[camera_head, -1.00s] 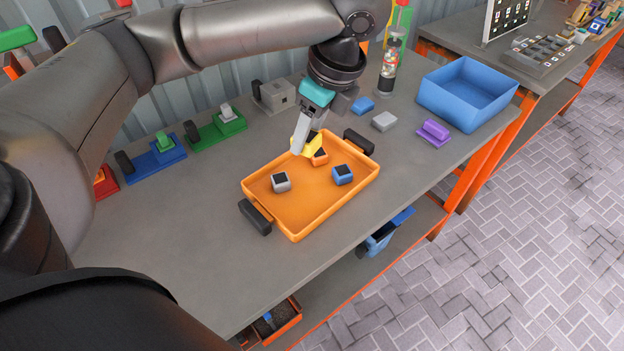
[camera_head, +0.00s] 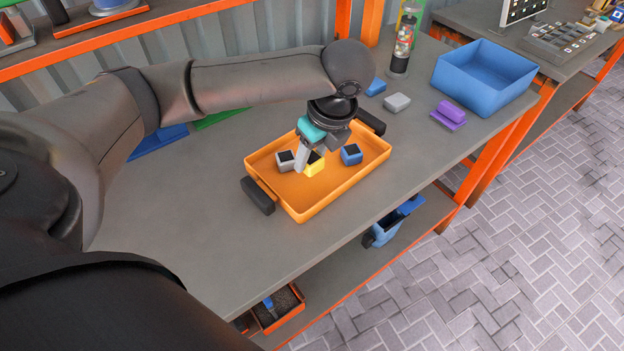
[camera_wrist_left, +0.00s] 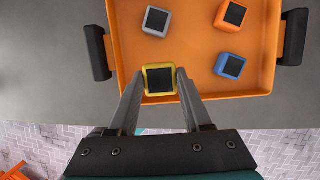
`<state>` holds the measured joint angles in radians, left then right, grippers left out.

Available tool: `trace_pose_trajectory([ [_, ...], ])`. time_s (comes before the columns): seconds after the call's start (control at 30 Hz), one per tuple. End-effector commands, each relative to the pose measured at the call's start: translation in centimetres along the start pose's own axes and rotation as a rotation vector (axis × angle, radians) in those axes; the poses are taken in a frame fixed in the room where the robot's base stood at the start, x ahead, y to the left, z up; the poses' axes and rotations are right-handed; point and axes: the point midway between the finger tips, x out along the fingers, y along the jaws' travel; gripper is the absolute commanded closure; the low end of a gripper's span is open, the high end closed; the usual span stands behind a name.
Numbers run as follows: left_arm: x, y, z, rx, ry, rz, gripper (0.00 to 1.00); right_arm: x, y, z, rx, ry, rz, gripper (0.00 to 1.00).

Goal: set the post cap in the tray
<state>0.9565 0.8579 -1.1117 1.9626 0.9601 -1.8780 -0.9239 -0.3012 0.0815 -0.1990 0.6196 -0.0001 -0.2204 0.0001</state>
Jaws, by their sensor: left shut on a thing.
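A yellow post cap (camera_wrist_left: 160,80) with a dark square top is between the fingers of my left gripper (camera_wrist_left: 158,84), which is shut on it. In the head view the yellow cap (camera_head: 315,165) and my left gripper (camera_head: 307,160) are over or in the orange tray (camera_head: 325,205); I cannot tell whether the cap touches the tray floor. The tray holds a grey cap (camera_head: 285,161) and a blue cap (camera_head: 351,154). An orange cap (camera_wrist_left: 229,16) also shows in the wrist view; the arm hides it in the head view. My right gripper is out of view.
The tray has black handles (camera_head: 257,196) at both ends. Behind it lie a grey block (camera_head: 397,102) and a purple piece (camera_head: 449,115), with a blue bin (camera_head: 485,80) at the back right.

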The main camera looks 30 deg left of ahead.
Motion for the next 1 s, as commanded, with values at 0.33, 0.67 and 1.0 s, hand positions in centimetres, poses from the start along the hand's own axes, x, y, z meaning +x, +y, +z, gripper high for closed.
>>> trace_pose_trajectory([
  [0.33, 3.8, 0.1, -1.2, 0.001, -0.001, 0.003, 1.00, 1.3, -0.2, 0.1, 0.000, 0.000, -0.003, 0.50],
  [0.67, 5.9, 0.0, -1.8, 0.000, 0.000, -0.002, 1.00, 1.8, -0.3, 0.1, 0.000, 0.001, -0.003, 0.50],
  [1.0, 6.1, 0.0, -1.9, 0.000, 0.000, -0.001, 0.37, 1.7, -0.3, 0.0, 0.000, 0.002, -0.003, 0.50],
])
